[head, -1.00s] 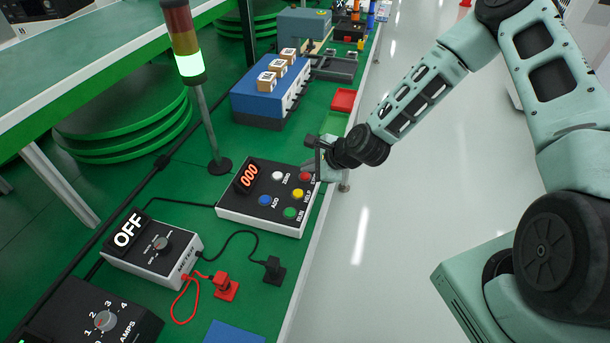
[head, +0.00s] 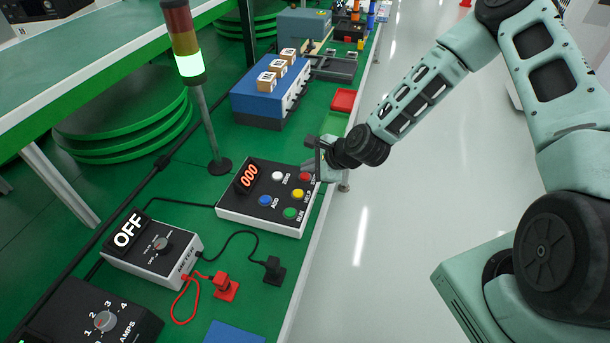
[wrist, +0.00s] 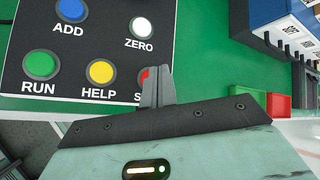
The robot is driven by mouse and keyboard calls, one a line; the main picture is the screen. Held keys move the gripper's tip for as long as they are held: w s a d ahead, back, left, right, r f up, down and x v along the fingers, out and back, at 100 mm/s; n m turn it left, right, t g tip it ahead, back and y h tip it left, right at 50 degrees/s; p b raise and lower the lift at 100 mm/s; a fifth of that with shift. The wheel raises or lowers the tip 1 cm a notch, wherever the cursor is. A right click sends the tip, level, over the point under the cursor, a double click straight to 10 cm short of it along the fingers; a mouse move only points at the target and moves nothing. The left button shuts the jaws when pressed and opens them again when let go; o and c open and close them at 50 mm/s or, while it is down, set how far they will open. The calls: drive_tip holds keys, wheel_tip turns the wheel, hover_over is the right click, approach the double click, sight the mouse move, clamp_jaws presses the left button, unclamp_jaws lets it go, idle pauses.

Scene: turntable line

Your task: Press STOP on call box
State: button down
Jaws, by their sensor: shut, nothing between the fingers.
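In the wrist view my gripper (wrist: 159,84) is shut and empty. Its fingertips overlap the red button (wrist: 145,75) and hide most of it and its label. I cannot tell whether they touch it. Beside it are the yellow HELP button (wrist: 101,72), the green RUN button (wrist: 41,64), the blue ADD button (wrist: 69,9) and the white ZERO button (wrist: 140,26).
A signal tower (head: 190,65) with its green section lit stands behind the call box. A meter (head: 150,250) reading OFF is at the near left. A blue block-like unit (head: 258,103) carries several small boxes. Red (head: 344,100) and green trays lie beyond the gripper.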

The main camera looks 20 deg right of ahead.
sight(309, 177)
idle(0.4)
drive_tip(key=shift+f, duration=0.45)
drive_tip(key=shift+f+b, duration=0.35)
drive_tip(key=shift+b, duration=0.15)
idle(0.4)
drive_tip(key=shift+r, duration=0.1)
drive_tip(key=shift+r+p, duration=0.65)
drive_tip(key=shift+r, duration=0.05)
drive_tip(key=shift+r, duration=0.1)
wheel_tip(309, 177, up, 5)
drive_tip(key=p, duration=0.4)
idle(0.9)
